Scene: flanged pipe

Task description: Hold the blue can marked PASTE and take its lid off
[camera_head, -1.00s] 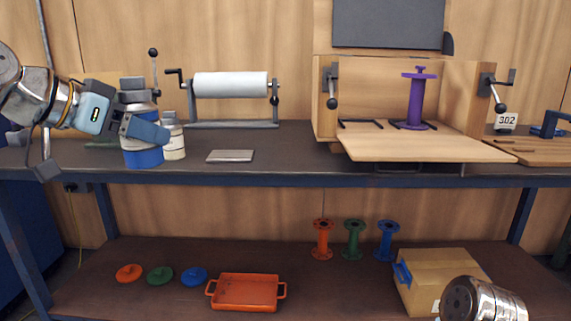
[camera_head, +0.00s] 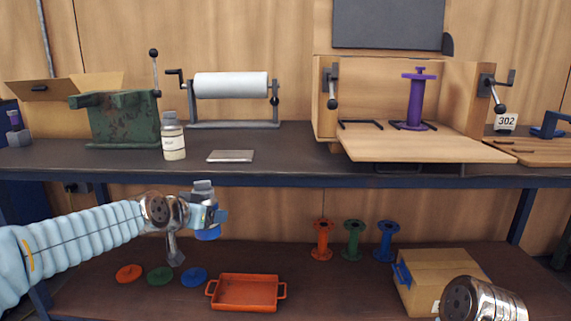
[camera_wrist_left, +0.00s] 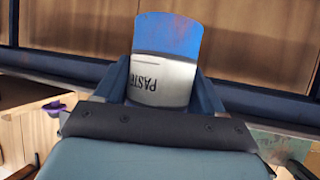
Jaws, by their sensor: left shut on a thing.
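The blue can marked PASTE (camera_wrist_left: 165,75) fills the middle of the left wrist view, with a white label band and a blue end. The label reads upside down there. In the head view the can (camera_head: 207,234) hangs in front of the bench edge, above the lower shelf, mostly hidden by my left gripper (camera_head: 205,216). My left gripper is shut on the can's side. A grey top (camera_head: 203,187) shows above the gripper. My right arm shows only as a metal part at the lower right; its gripper is out of view.
A cream-labelled bottle (camera_head: 173,140) stands on the bench beside a green machine (camera_head: 122,118). A flat grey plate (camera_head: 231,156) lies to its right. Below are coloured discs (camera_head: 160,275), an orange tray (camera_head: 246,278) and a cardboard box (camera_head: 440,275). The bench front edge (camera_head: 300,180) lies behind the can.

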